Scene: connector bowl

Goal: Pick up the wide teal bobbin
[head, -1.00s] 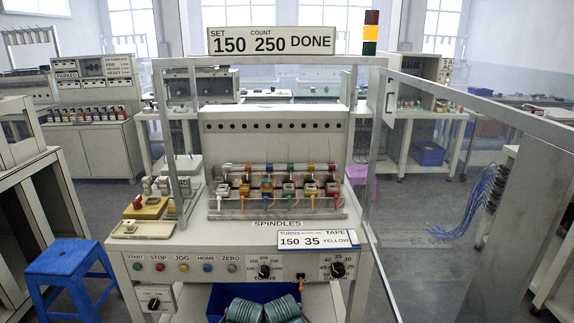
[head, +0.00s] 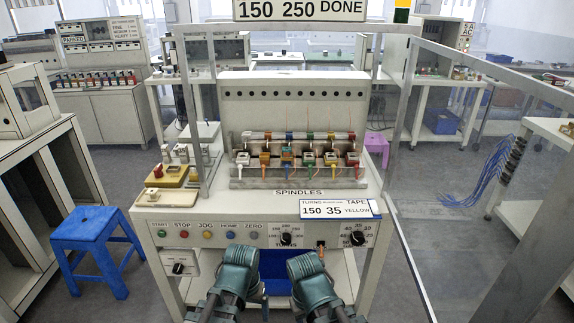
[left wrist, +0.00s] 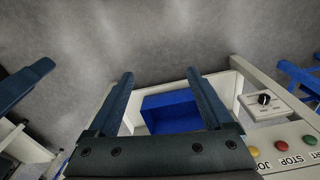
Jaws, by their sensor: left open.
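I cannot pick out a wide teal bobbin in either view. Several small coils in different colours sit in a row on the spindles (head: 290,160) of the winding machine, too small to tell apart surely. My left gripper (head: 238,262) is at the front of the machine, low in the head view. In the left wrist view my left gripper (left wrist: 159,76) is open and empty, with a blue bin (left wrist: 172,110) beyond its fingers. My right gripper (head: 308,268) is beside it on the right, and its jaw opening is not clear.
The front panel has coloured buttons (head: 207,235) and knobs. Yellow and cream blocks (head: 172,176) stand at the machine's left end. A blue stool (head: 92,240) is on the floor at left. A metal-framed clear panel (head: 440,150) rises at right.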

